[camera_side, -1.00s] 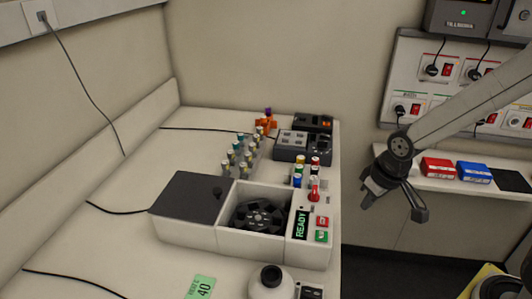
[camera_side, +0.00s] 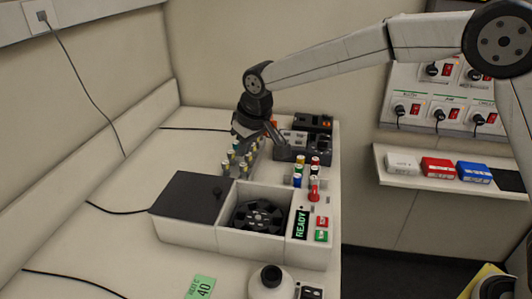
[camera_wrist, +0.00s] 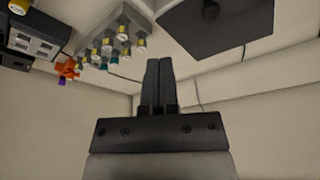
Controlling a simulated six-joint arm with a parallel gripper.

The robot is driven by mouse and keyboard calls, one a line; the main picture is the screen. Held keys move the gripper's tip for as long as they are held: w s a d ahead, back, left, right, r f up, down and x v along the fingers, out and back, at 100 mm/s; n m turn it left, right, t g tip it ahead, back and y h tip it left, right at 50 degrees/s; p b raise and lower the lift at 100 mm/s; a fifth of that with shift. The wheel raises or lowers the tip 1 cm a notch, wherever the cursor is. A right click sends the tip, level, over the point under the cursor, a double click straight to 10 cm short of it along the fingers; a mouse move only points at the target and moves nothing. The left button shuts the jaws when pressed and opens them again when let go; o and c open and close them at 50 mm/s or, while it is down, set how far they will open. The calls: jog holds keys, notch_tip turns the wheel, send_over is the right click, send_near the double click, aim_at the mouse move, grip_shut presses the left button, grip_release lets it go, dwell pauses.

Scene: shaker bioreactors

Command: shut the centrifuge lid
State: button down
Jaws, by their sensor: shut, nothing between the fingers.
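The centrifuge (camera_side: 185,232) is a white box on the bench. Its dark sliding lid (camera_side: 187,195) lies on the left part, with a small black knob (camera_side: 217,191) near the lid's right edge. The right part is uncovered, and the black rotor (camera_side: 258,216) shows inside. The lid also shows at the top of the wrist view (camera_wrist: 215,25), with its knob (camera_wrist: 210,9). My gripper (camera_side: 274,140) is above the bench behind the centrifuge, over the tube rack and apart from the lid. In the wrist view its fingers (camera_wrist: 158,75) are together and empty.
A rack (camera_side: 238,158) of capped tubes stands behind the centrifuge, close under my gripper. More capped vials (camera_side: 305,170) stand to its right. A grey device (camera_side: 300,143) is at the back right.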

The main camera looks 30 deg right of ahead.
notch_tip(320, 180, up, 2)
send_over(209, 192)
jog(key=shift+s+r+n, duration=0.15)
jog(key=shift+s+n, duration=0.25)
jog(key=x, duration=1)
jog(key=shift+w, duration=0.15)
jog(key=shift+s+d+f, duration=0.1)
jog(key=shift+s+d, duration=0.05)
jog(key=shift+s, duration=0.45)
jog(key=shift+s+d+f, duration=0.1)
jog(key=shift+s+d, duration=0.1)
jog(key=shift+s, duration=0.4)
jog(key=shift+s+d+f, duration=0.1)
jog(key=shift+s+d, duration=0.05)
jog(key=shift+s, duration=0.45)
jog(key=shift+s+d, duration=0.1)
jog(key=s+d, duration=1.1)
jog(key=shift+s+d, duration=0.35)
jog(key=shift+d, duration=0.05)
